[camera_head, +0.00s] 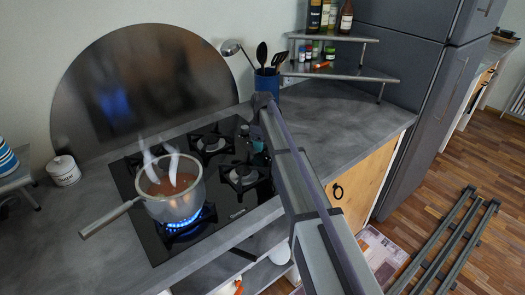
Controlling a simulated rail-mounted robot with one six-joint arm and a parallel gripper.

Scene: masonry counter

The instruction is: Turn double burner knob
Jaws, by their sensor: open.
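The black glass cooktop (150,240) is set in the grey counter, with several burners. A glass saucepan (172,196) with a long handle sits on the front-left burner, where a blue flame burns. A small control (237,214) shows at the cooktop's front right edge. I cannot tell which knob is the double burner knob. My arm reaches across from the lower right to the cooktop's right side. My gripper (258,150) is small and dark there, partly hidden by my arm. It is open, and I cannot tell whether it touches a knob. The arm hides part of the cooktop's right edge.
A blue utensil holder (267,83) stands behind my arm. A two-tier shelf (345,72) with bottles and jars is at the back right. A white lidded pot (63,171) stands at left. The counter (340,118) right of my arm is clear.

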